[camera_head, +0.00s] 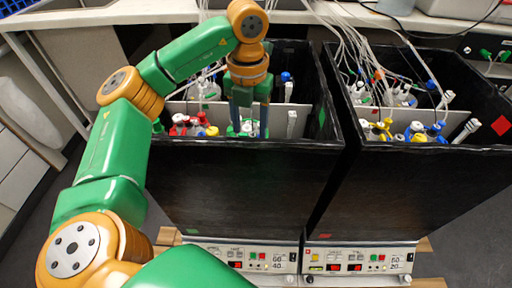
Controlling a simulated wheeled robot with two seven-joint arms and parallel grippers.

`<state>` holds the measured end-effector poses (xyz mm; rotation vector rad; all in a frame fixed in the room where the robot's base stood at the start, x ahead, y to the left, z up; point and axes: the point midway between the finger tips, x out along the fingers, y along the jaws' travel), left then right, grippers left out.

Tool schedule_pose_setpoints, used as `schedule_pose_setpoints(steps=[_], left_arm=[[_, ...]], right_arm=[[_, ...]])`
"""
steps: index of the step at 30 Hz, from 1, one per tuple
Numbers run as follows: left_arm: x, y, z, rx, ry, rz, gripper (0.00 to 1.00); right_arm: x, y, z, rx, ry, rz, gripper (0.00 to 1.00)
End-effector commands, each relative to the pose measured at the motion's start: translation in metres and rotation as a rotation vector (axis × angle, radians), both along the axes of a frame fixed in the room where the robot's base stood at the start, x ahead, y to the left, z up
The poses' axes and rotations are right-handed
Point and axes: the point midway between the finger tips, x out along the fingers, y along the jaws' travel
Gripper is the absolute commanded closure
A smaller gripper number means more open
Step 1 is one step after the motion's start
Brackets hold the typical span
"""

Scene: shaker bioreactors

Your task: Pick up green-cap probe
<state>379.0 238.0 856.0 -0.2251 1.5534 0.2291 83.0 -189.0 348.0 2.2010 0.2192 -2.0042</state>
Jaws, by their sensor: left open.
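My left gripper (249,132) points down into the left black bioreactor box (240,185). Its two fingers are apart, near the box's front wall. A small green-and-white piece, which looks like the green-cap probe (247,127), shows between the fingers. I cannot tell whether the fingers touch it. Its lower part is hidden behind the front wall. Another green cap (158,127) shows at the box's left side, partly by my arm. My right gripper is not in view.
Red caps (181,119) and a yellow cap (212,131) sit left of the gripper. A white stick (292,124) stands to its right. The right black box (410,190) holds blue and yellow caps. Many white tubes (340,35) hang over both boxes from behind.

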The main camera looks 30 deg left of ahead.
Motion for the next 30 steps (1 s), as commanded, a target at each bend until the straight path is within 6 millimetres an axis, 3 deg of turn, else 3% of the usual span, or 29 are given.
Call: schedule_pose_setpoints(steps=[6,13,14,20,30], left_arm=[[-0.004,-0.007,-0.039,-0.001,0.003,0.000,0.41],[-0.003,-0.007,-0.043,-0.002,0.000,-0.001,0.41],[-0.003,-0.007,-0.043,-0.002,0.000,-0.001,0.43],[-0.003,-0.007,-0.043,-0.003,0.000,-0.001,0.97],[-0.002,-0.007,-0.037,-0.003,-0.003,0.000,1.00]], right_arm=[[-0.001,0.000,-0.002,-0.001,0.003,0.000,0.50],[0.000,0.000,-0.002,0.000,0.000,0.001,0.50],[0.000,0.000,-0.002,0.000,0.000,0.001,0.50],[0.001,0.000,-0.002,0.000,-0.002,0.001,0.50],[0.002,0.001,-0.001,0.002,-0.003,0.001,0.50]])
